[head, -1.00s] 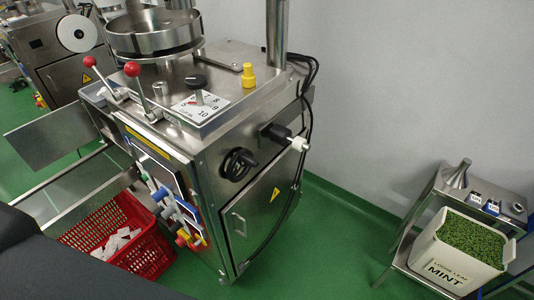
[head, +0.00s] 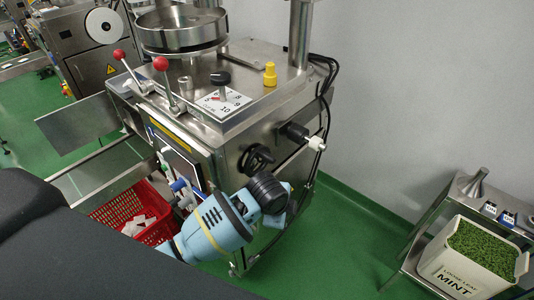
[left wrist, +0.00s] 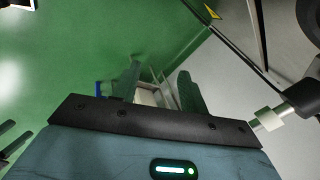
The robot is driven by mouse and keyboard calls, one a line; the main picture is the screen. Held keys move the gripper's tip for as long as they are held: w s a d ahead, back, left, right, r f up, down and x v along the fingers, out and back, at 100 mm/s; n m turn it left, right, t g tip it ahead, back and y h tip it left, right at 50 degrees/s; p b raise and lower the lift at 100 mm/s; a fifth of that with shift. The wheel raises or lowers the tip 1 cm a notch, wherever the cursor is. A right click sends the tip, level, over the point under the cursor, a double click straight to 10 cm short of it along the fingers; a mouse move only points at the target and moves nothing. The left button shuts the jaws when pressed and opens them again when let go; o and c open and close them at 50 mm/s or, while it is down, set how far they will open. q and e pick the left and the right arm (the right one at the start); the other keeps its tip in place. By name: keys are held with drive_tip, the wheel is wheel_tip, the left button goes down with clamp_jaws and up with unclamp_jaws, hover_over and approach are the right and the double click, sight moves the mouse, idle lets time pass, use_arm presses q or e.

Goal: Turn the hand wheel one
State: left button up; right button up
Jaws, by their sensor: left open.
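The black hand wheel (head: 257,158) is on the side panel of the steel machine (head: 215,150), below its top edge. My left arm reaches up from the bottom of the head view, and its dark wrist covers the panel just below and right of the wheel. The fingers of my left gripper are not clear there. In the left wrist view my left gripper (left wrist: 158,86) is open, with nothing seen held between its fingers. A dark rounded part with a pale shaft (left wrist: 268,119) shows at the right; I cannot tell whether it is the wheel. My right gripper is out of view.
A black fitting with a white end (head: 301,135) juts from the panel right of the wheel, near hanging black cables. A red crate (head: 120,205) stands below left. A MINT tub (head: 440,262) sits on a stand at the right. Green floor lies open between.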

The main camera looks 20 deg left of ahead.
use_arm(q)
drive_tip(key=w+a+r+m+y, duration=0.2)
drive_tip(key=w+r+m, duration=0.15)
drive_tip(key=r, duration=0.45)
drive_tip(key=m+g+y, duration=0.1)
drive_tip(key=m+y, duration=0.1)
drive_tip(key=y, duration=0.1)
approach(268, 155)
drive_tip(key=shift+w+a+f, duration=0.1)
drive_tip(key=shift+a+f, duration=0.2)
drive_tip(key=shift+f, duration=0.15)
drive_tip(key=shift+f, duration=0.15)
drive_tip(key=shift+p+x, duration=0.3)
drive_tip(key=shift+x, duration=3.5)
clamp_jaws()
